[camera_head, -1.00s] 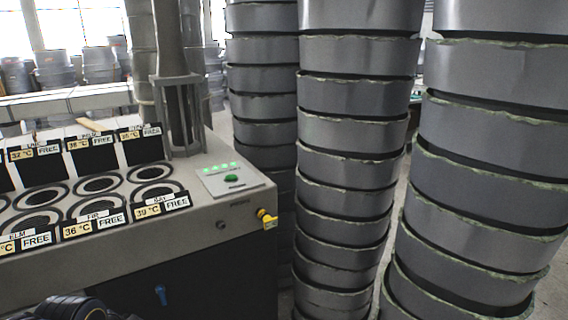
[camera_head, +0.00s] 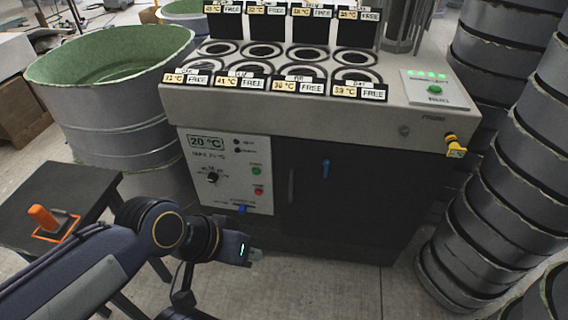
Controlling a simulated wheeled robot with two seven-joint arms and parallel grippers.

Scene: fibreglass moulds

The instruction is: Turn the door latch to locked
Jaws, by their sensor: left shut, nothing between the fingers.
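A small blue latch (camera_head: 325,168) sits upright near the top of the dark cabinet door (camera_head: 340,205) on the front of the grey machine. A dark vertical handle (camera_head: 291,186) is left of it. My left gripper (camera_head: 254,254) is shut and empty, low in front of the machine, below and left of the latch and apart from it in the picture. My right gripper is out of view.
A control panel (camera_head: 229,172) with a dial, buttons and a blue lever is left of the door. A black stool (camera_head: 52,196) with an orange-handled tool (camera_head: 44,218) stands at left, near a green-lined tub (camera_head: 110,95). Stacked grey moulds (camera_head: 520,190) crowd the right.

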